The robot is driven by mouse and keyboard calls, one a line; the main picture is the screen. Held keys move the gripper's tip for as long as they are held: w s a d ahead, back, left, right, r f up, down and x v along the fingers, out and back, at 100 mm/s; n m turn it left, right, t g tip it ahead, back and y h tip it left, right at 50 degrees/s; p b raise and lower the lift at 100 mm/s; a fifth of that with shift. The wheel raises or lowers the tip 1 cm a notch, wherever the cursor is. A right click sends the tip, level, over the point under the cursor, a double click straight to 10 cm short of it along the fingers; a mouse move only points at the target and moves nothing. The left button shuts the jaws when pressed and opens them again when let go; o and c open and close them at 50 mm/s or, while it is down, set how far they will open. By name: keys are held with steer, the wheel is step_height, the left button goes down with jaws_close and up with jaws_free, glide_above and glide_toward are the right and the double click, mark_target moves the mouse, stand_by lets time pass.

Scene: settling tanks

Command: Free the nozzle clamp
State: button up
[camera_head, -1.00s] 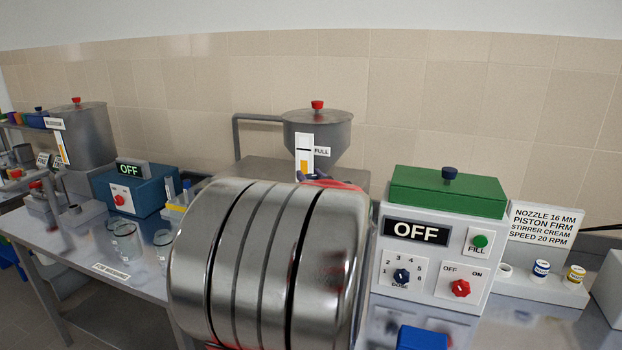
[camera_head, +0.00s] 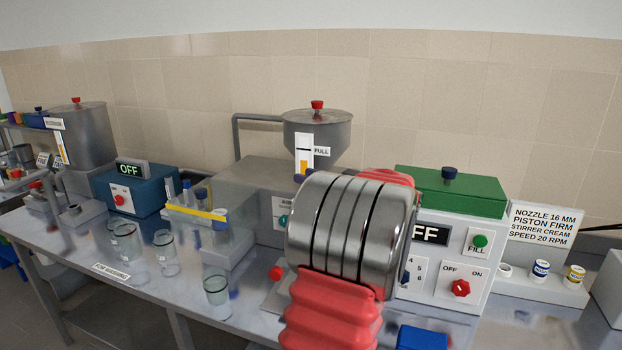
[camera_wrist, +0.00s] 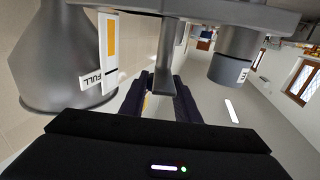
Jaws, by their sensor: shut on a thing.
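The wrist view is upside down. In it my gripper (camera_wrist: 160,100) has its two dark fingers shut on a grey lever (camera_wrist: 165,72) hanging between them. The lever joins a grey machine body (camera_wrist: 200,12) along the top edge. A grey cylinder (camera_wrist: 235,58) with a partly hidden label stands to the right of the lever, apart from my fingers. My steel wrist and red arm sleeve hide the lever and much of the filling machine there.
The hopper (camera_head: 318,130) with its FULL label stands behind my wrist. The control box (camera_head: 470,245) is at the right, partly covered, its display ending in "FF". Several glass jars, including one (camera_head: 215,287), stand on the bench to the left. A blue block (camera_head: 422,338) is at the front.

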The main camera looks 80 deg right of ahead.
steer(key=shift+n+t+y, duration=0.4)
steer(key=shift+n+y, duration=0.5)
steer(key=shift+y, duration=0.3)
steer(key=shift+r+y, duration=0.1)
steer(key=shift+y, duration=0.2)
steer(key=o, duration=1)
steer(key=shift+o, duration=0.2)
step_height(320, 180, up, 10)
steer(key=shift+f, duration=0.1)
